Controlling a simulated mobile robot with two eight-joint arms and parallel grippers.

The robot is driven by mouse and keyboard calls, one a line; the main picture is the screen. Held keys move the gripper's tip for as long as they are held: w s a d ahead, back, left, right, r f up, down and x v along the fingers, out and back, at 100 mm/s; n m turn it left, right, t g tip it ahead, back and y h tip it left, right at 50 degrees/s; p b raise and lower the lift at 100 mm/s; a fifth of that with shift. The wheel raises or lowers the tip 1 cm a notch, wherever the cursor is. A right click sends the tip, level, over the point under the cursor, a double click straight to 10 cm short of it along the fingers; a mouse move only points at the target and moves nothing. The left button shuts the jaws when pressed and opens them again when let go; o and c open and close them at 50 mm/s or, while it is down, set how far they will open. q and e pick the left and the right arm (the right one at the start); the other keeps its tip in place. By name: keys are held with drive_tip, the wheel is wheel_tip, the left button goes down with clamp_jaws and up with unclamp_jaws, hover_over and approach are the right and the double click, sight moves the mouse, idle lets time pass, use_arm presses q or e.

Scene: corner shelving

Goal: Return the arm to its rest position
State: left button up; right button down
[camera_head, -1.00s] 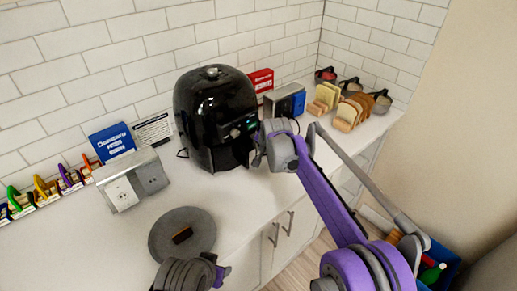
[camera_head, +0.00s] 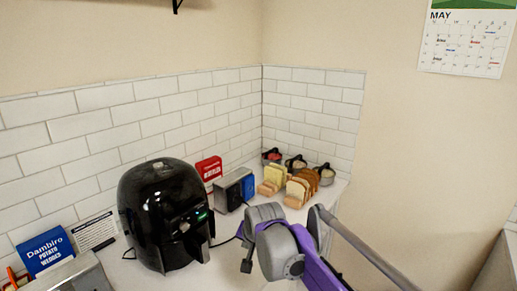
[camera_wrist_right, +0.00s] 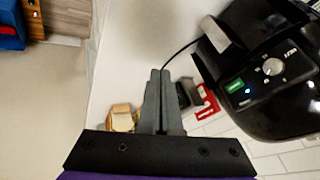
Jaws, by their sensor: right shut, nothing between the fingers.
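My right arm, purple and grey, comes in from the lower right of the head view, over the counter in front of the black air fryer (camera_head: 165,215). My right gripper (camera_head: 246,266) is small and partly hidden by its wrist there. In the right wrist view its two grey fingers (camera_wrist_right: 160,72) are together with nothing between them. The air fryer's front panel (camera_wrist_right: 262,80) shows to the right of the fingers, apart from them. My left gripper is out of view.
A silver toaster (camera_head: 234,190) and a red box (camera_head: 209,170) stand behind the air fryer. A blue box (camera_head: 46,252) is at lower left. A calendar (camera_head: 466,40) hangs on the right wall.

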drive_tip(key=s+d+f+n+h, duration=0.2)
drive_tip(key=s+d+f, duration=0.2)
drive_tip(key=s+d, duration=1.15)
drive_tip(key=s+d+f, duration=0.3)
drive_tip(key=s+f, duration=0.2)
drive_tip(key=s, duration=0.3)
drive_tip(key=s+d+f+n, duration=0.1)
drive_tip(key=s+d+f, duration=0.3)
drive_tip(key=s, duration=0.4)
drive_tip(key=shift+f+g+h, duration=0.3)
drive_tip(key=shift+f+g, duration=0.1)
drive_tip(key=shift+f, duration=0.15)
